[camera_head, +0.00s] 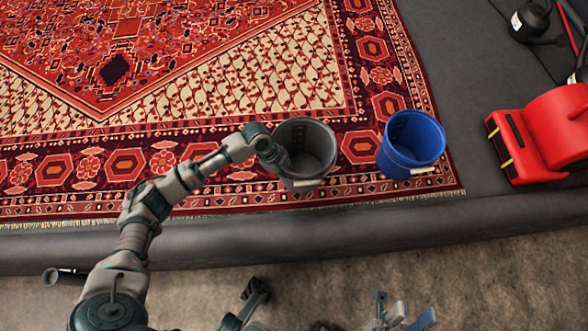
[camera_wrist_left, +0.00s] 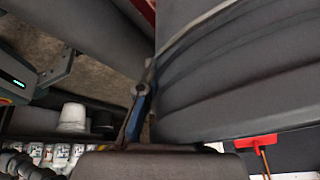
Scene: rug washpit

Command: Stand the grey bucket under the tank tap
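The grey bucket (camera_head: 322,143) stands upright over the rug's near border in the head view, its pale handle grip on the near side. My left gripper (camera_head: 277,158) is at the bucket's left rim. The arm partly hides its fingers, so whether they are shut on the rim is unclear. In the left wrist view, a ridged grey wall (camera_wrist_left: 240,85), apparently the bucket's, fills the right side, with a finger (camera_wrist_left: 140,100) close against its edge. My right gripper (camera_head: 330,308) is low at the bottom edge, partly cut off, its fingers spread and empty. I see no tank tap.
A blue bucket (camera_head: 398,160) stands just right of the grey one. A red machine (camera_head: 545,135) and a black container (camera_head: 530,20) are further right on grey flooring. A rounded dark kerb (camera_head: 220,240) runs in front of the patterned rug (camera_head: 190,85). The left wrist view shows white tubs (camera_wrist_left: 72,117).

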